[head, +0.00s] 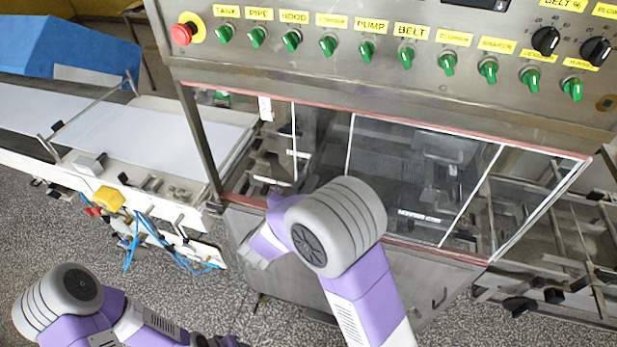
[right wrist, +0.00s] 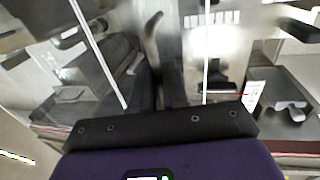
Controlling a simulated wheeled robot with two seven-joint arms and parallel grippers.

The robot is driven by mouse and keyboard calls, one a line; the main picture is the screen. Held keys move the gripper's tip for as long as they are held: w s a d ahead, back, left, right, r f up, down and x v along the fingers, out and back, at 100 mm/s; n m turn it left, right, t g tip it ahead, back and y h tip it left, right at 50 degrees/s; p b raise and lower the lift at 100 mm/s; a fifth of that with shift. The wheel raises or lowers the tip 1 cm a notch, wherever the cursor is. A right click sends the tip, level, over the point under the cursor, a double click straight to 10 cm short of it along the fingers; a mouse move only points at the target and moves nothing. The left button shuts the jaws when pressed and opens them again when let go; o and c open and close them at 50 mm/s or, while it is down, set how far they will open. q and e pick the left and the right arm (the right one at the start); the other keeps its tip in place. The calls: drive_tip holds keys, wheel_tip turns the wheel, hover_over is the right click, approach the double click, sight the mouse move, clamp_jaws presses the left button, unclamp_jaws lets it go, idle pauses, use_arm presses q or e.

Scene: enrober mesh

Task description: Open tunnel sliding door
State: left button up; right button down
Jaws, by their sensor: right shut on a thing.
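The tunnel's clear sliding door panels (head: 385,170) sit in a red-edged frame below the control panel, with white vertical edge lines. In the right wrist view the clear panel and a white edge line (right wrist: 206,55) stand in front of the fingers. My right gripper (right wrist: 166,92) is shut at the panel, on what seems to be the door handle; the handle itself is mostly hidden. In the head view my right arm covers the lower left of the tunnel window and hides the fingertips. My left arm is low at the left, and its fingers cannot be made out.
The steel control panel (head: 400,75) with green knobs and a red stop button (head: 182,33) overhangs the window. A white conveyor belt (head: 150,135) runs in from the left, with blue hoses (head: 150,235) below. Speckled floor lies open at the lower left.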

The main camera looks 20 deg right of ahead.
drive_tip(key=shift+s+d, duration=0.15)
drive_tip(key=shift+d, duration=0.05)
drive_tip(key=c, duration=1.4)
unclamp_jaws()
drive_tip(key=shift+o, duration=0.2)
drive_tip(key=v, duration=0.7)
drive_tip(key=shift+s+a, duration=0.15)
drive_tip(key=shift+s, duration=0.05)
